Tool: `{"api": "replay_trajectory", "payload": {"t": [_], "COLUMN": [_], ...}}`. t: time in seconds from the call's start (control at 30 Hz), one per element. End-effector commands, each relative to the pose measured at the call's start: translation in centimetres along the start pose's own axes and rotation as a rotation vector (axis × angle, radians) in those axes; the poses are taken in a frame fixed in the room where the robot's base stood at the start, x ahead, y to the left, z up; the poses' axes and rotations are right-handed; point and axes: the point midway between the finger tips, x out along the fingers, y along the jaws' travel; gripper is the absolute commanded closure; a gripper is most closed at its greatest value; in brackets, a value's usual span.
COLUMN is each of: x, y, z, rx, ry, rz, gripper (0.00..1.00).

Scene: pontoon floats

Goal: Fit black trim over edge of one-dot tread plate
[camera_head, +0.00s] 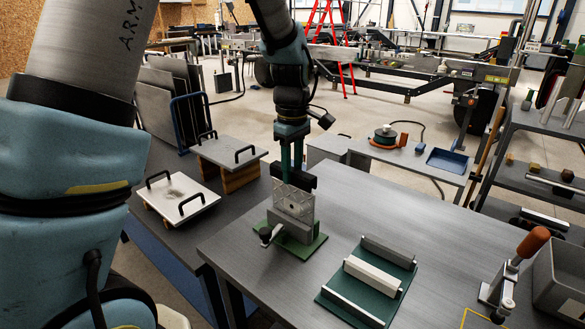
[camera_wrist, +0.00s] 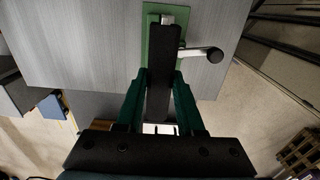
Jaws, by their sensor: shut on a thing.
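The tread plate (camera_head: 293,201) stands upright, gripped in a grey clamp block (camera_head: 290,224) on a green base (camera_head: 306,245); a small dark dot shows on its face. The base also shows in the wrist view (camera_wrist: 149,45). My gripper (camera_head: 292,170) is shut on the black trim (camera_head: 308,183), directly above the plate. In the wrist view the trim (camera_wrist: 163,60) runs lengthwise between my teal fingers (camera_wrist: 160,88), in line with the clamp, and hides the plate. The trim is at the plate's top edge; I cannot tell whether it is seated over it.
A black-knobbed clamp lever (camera_wrist: 213,54) sticks out beside the trim. A green rack (camera_head: 350,306) with several pale and grey strips lies to the right. A red-handled clamp (camera_head: 515,263) and grey bin (camera_head: 560,275) stand farther right. Handled plates (camera_head: 172,199) sit at left.

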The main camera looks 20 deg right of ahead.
Motion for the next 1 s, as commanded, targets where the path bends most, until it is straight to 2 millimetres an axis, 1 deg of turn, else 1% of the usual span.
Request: {"api": "replay_trajectory", "payload": {"t": [1.0], "x": [2.5], "y": [0.0], "z": [0.0], "rx": [0.0], "ry": [0.0], "rz": [0.0], "gripper": [1.0]}}
